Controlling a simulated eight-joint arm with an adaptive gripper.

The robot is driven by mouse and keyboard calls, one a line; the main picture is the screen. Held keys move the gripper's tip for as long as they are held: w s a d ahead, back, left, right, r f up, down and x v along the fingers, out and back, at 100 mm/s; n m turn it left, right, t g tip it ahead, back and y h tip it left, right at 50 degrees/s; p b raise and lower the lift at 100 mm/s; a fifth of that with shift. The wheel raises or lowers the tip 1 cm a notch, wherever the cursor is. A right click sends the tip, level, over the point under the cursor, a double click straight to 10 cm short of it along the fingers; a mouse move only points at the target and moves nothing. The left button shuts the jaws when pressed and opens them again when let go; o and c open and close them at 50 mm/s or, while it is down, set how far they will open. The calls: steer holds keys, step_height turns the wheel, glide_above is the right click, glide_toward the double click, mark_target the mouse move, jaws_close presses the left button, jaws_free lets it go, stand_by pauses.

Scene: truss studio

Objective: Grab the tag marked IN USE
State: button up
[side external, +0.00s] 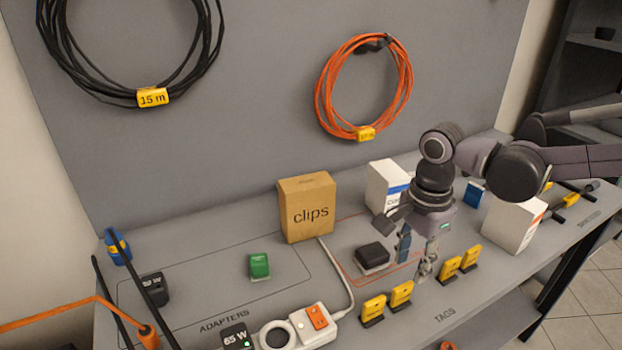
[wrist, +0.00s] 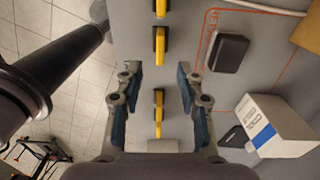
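Several yellow tags stand upright in dark holders along the table's front, in two pairs. In the side view the left pair is a tag (side external: 373,309) and a second tag (side external: 401,295); the right pair is a tag (side external: 450,268) and another (side external: 471,257). No lettering is legible on them, so I cannot tell which reads IN USE. My gripper (side external: 416,260) is open and empty, pointing down above the table between the two pairs. In the wrist view the open gripper (wrist: 158,72) has a yellow tag (wrist: 158,98) edge-on between its fingers in the picture, not touched.
Behind the tags are a black block (side external: 372,256), a cardboard clips box (side external: 307,208) and a white box (side external: 388,187). Another white box (side external: 516,224) stands right of my gripper. A power strip (side external: 312,325) lies at front left. The table around the TAGS label is clear.

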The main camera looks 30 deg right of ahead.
mark_target(404, 285)
steer(key=shift+a+f, duration=0.15)
steer(key=shift+f, duration=1.8)
steer(key=shift+a+f, duration=0.1)
steer(key=shift+f, duration=1.8)
jaws_close()
